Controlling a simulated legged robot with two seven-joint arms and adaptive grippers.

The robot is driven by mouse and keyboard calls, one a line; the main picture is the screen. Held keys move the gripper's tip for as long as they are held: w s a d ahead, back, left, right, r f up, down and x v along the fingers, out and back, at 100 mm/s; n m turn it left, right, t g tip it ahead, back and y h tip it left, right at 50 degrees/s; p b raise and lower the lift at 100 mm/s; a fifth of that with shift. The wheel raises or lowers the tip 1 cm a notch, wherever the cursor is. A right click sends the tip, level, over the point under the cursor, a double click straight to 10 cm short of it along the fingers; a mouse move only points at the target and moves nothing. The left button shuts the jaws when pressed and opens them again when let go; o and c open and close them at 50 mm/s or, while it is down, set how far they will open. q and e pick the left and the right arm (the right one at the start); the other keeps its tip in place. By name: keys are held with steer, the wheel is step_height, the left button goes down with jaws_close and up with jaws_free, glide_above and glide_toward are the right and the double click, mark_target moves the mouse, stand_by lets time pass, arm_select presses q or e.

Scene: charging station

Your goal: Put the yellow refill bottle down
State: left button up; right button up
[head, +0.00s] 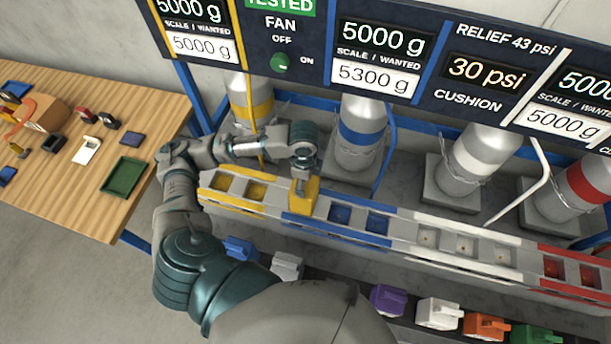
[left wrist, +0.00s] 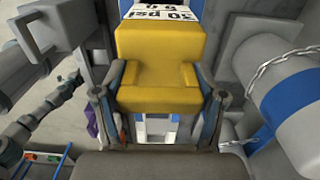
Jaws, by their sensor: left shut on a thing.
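The yellow refill bottle (head: 304,196) is a blocky yellow container with a grip. It is at the left end of the blue-edged section of the slotted rack (head: 420,240), over or in a slot there; I cannot tell if it touches the rack. My left gripper (head: 303,180) is above it and shut on it. In the left wrist view the yellow refill bottle (left wrist: 158,62) fills the centre, with a white label on top reading "30 psi". The two fingers of my left gripper (left wrist: 158,102) flank its narrower near part. My right gripper is not in view.
Yellow, blue, white and red-banded cylinders stand behind the rack, the blue-banded cylinder (head: 360,130) nearest the bottle. Other bottles, including a purple bottle (head: 388,299), line the near side. Display panels (head: 380,50) hang above. A wooden table (head: 90,140) with small items stands left.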

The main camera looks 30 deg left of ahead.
arm_select(q)
steer(key=shift+w+a, duration=0.1)
steer(key=shift+a, duration=0.3)
steer(key=o, duration=1.5)
steer(key=shift+a+f, duration=0.1)
steer(key=shift+a, duration=0.1)
steer(key=o, duration=0.3)
steer(key=shift+a, duration=0.25)
steer(key=shift+d, duration=0.45)
steer(key=shift+d+r, duration=0.1)
steer(key=shift+r, duration=0.3)
step_height(320, 180, up, 5)
steer(key=shift+d, duration=0.1)
steer(key=r, duration=0.6)
steer(key=shift+a+r+p, duration=0.15)
steer(key=shift+a+p, duration=0.15)
steer(key=shift+p, duration=0.05)
steer(key=shift+d, duration=0.15)
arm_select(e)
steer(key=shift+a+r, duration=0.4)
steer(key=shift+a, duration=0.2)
